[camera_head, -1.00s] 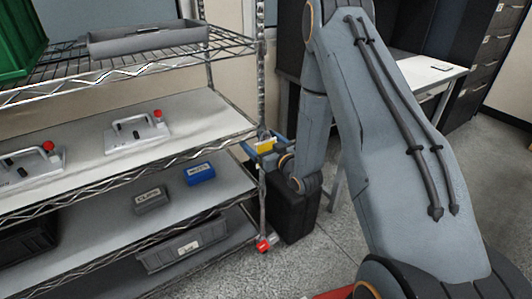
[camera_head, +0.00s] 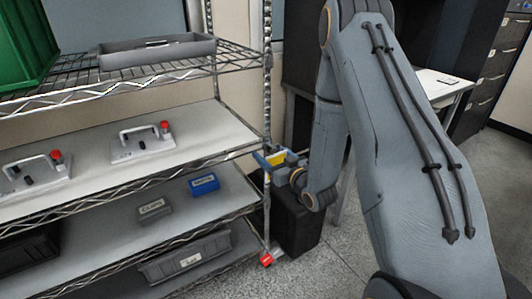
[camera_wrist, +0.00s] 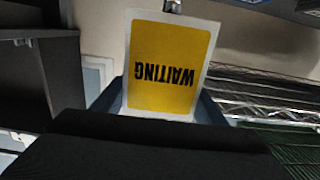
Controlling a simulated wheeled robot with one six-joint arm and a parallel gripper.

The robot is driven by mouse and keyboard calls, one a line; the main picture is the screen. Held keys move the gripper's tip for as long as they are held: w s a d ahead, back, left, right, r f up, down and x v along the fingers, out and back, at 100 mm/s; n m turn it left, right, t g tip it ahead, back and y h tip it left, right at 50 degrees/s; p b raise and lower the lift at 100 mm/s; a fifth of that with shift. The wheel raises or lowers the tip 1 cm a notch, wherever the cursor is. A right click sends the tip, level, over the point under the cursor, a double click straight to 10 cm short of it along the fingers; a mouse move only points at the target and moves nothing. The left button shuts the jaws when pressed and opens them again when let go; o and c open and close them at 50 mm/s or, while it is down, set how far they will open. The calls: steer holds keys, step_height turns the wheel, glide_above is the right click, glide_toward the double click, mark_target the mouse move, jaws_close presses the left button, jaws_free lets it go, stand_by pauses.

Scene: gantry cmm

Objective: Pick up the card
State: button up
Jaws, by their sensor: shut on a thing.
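The card is a yellow panel with a white border and the word WAITING upside down in the wrist view (camera_wrist: 172,50). My gripper (camera_wrist: 160,108) is shut on the card's lower part, with blue finger parts showing at both sides of it. In the head view my gripper (camera_head: 270,160) is beside the shelf's front right post, and a small yellow part of the card (camera_head: 276,158) shows there. A small metal piece (camera_wrist: 173,5) is at the card's top edge in the wrist view; I cannot tell whether they touch.
The wire shelf (camera_head: 235,132) stands close on the left, with two handled fixtures, a blue box (camera_head: 204,185), a grey box (camera_head: 154,209) and bins. A black case (camera_head: 297,222) stands on the floor below my gripper. A white-topped desk (camera_head: 440,82) is behind my arm.

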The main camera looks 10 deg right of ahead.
steer(key=r+v, duration=0.1)
steer(key=v, duration=1.4)
steer(key=shift+p, duration=0.3)
steer(key=p+v, duration=0.2)
steer(key=v, duration=0.7)
steer(key=shift+f+p, duration=0.25)
steer(key=shift+p, duration=0.05)
stand_by(0.8)
